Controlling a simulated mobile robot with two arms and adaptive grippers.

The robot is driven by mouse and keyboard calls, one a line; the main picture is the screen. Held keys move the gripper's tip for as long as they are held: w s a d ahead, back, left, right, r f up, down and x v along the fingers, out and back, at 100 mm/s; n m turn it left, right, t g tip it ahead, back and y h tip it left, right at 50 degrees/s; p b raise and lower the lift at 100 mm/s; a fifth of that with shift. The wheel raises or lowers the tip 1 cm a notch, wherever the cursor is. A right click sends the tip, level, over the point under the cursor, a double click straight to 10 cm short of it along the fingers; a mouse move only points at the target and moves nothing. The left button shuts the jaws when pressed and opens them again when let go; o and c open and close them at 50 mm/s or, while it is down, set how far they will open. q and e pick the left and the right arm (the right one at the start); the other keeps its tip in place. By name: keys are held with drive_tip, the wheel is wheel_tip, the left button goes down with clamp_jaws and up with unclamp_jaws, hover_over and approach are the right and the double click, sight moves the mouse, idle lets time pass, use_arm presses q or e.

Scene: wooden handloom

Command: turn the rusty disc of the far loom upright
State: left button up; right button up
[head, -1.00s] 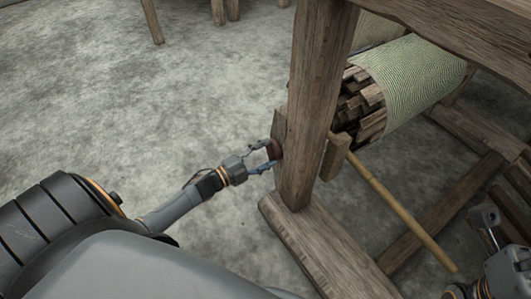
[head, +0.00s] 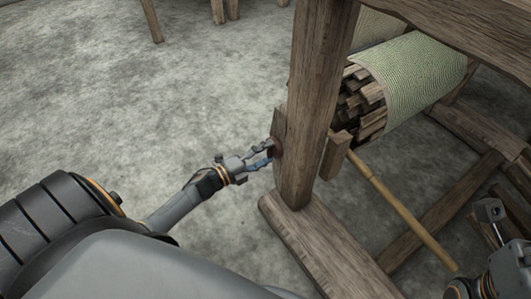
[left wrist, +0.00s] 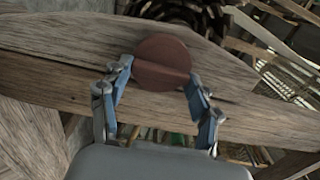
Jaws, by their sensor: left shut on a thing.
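The rusty disc (left wrist: 162,62) is a round red-brown plate on the face of a wooden beam in the left wrist view. A faint ridge or shade line crosses its lower half. In the head view only a dark edge of the disc (head: 277,147) shows against the loom post (head: 308,110). My left gripper (head: 268,153) is at the outer side of the post, shut on the disc, one blue-grey finger on each side of it. In the left wrist view the fingertips (left wrist: 158,75) flank its lower rim. Part of my right gripper (head: 491,213) shows at the lower right; its jaws are unclear.
Behind the post is a roller wrapped in greenish cloth (head: 425,70). A wooden rod (head: 400,210) slants below it, and a foot beam (head: 315,245) lies on the floor. The concrete floor (head: 120,110) at left is clear.

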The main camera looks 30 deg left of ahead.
use_arm(q)
drive_tip(key=o, duration=1.1)
drive_tip(key=shift+o, duration=0.2)
drive_tip(key=v, duration=1.2)
drive_tip(key=shift+s+f, duration=0.1)
